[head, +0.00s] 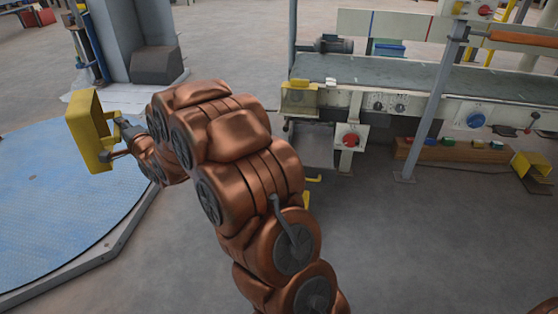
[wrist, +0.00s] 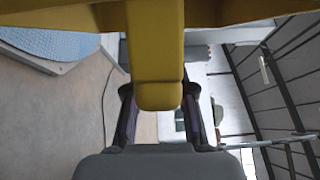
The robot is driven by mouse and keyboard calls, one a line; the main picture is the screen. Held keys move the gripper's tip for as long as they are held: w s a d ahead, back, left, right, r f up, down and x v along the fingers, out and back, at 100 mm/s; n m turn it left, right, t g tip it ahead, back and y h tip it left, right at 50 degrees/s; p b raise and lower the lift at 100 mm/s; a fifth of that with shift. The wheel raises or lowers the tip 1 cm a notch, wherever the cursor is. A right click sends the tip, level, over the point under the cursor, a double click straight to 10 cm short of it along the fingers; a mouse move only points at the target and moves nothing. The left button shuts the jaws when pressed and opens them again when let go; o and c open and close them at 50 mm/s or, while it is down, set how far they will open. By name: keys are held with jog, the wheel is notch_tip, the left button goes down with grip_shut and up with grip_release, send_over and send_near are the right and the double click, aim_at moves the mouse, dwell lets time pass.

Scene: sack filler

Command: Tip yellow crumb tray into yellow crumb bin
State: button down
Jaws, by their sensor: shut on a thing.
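The yellow crumb tray (head: 80,131) is up in the air at the left of the head view, turned steeply onto its side. My gripper (head: 121,141) is to the right of the tray and shut on its handle. In the wrist view the yellow handle (wrist: 158,65) runs down between the two fingers of my gripper (wrist: 160,97), and the tray body spans the top edge. I cannot tell from these views whether crumbs are in the tray. I cannot clearly identify the yellow crumb bin; a yellow open-sided box (head: 533,170) stands on the floor at the far right.
A blue round floor platform (head: 60,190) lies below and left of the tray. A grey column (head: 130,40) stands behind it. A conveyor (head: 400,82) with a control box (head: 350,138) and a post (head: 432,110) fills the right.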

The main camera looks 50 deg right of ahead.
jog(key=s+d+f+n+g+p, duration=0.2)
jog(key=d+f+n, duration=0.45)
jog(key=d, duration=0.55)
jog(key=s+d+f+n+g+p, duration=0.2)
jog(key=d+f+n, duration=0.4)
jog(key=d, duration=0.6)
jog(key=s+d+f+n+h+p, duration=0.1)
jog(key=s+d+f+n, duration=0.4)
jog(key=s+d+f, duration=0.8)
jog(key=s+d, duration=0.3)
jog(key=shift+s+d+f+g+p, duration=0.3)
jog(key=shift+d+f+g+p, duration=0.05)
jog(key=shift+f+g+p, duration=0.05)
